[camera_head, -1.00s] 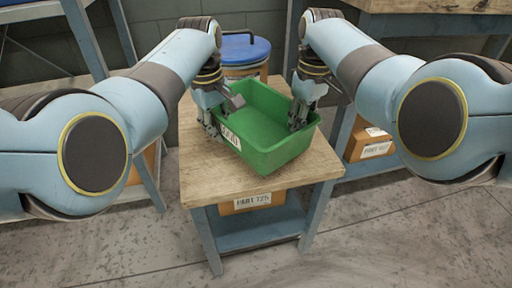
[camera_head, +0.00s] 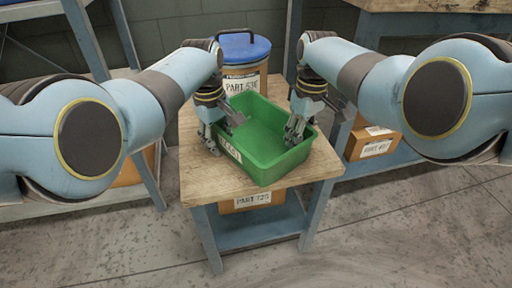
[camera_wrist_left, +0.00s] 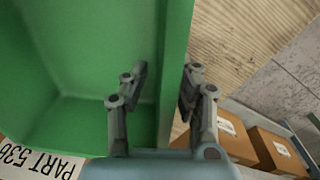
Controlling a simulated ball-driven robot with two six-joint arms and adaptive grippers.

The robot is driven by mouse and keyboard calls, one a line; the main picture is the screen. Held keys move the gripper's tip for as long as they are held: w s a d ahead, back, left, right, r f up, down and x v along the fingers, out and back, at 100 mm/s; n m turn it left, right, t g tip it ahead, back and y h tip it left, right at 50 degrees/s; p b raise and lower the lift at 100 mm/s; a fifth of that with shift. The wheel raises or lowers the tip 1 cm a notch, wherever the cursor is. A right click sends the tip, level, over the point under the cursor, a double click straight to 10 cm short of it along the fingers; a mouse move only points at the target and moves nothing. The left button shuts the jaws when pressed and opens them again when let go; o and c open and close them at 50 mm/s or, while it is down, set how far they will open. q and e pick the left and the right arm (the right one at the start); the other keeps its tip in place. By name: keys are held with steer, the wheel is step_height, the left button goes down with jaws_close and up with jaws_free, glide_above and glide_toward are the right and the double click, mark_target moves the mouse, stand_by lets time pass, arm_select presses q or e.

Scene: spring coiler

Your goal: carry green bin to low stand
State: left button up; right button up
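The green bin (camera_head: 265,172) is at the wooden-topped low stand (camera_head: 205,182), open side up; I cannot tell whether its base touches the top. My left gripper (camera_head: 222,132) is at the bin's left wall. In the left wrist view its fingers (camera_wrist_left: 165,92) straddle the green wall (camera_wrist_left: 174,60), one inside and one outside, close to it. My right gripper (camera_head: 305,122) is at the opposite wall, with fingers showing inside the bin; its outer finger is partly hidden. The bin's inside looks empty. A white label on its left wall is partly covered by my left gripper.
A blue-lidded drum (camera_head: 244,48) labelled PART 536 stands just behind the bin. A cardboard box (camera_head: 252,201) sits on the stand's lower shelf. More boxes (camera_head: 372,143) are under a bench at right. A shelf unit stands at left. Front floor is clear.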

stand_by(0.4)
steer(key=shift+r, duration=0.15)
arm_select(q)
step_height(320, 180, up, 12)
steer(key=shift+s+a, duration=0.2)
steer(key=shift+a, duration=0.1)
arm_select(e)
step_height(320, 180, up, 12)
steer(key=shift+w+d, duration=0.25)
steer(key=shift+w, duration=0.15)
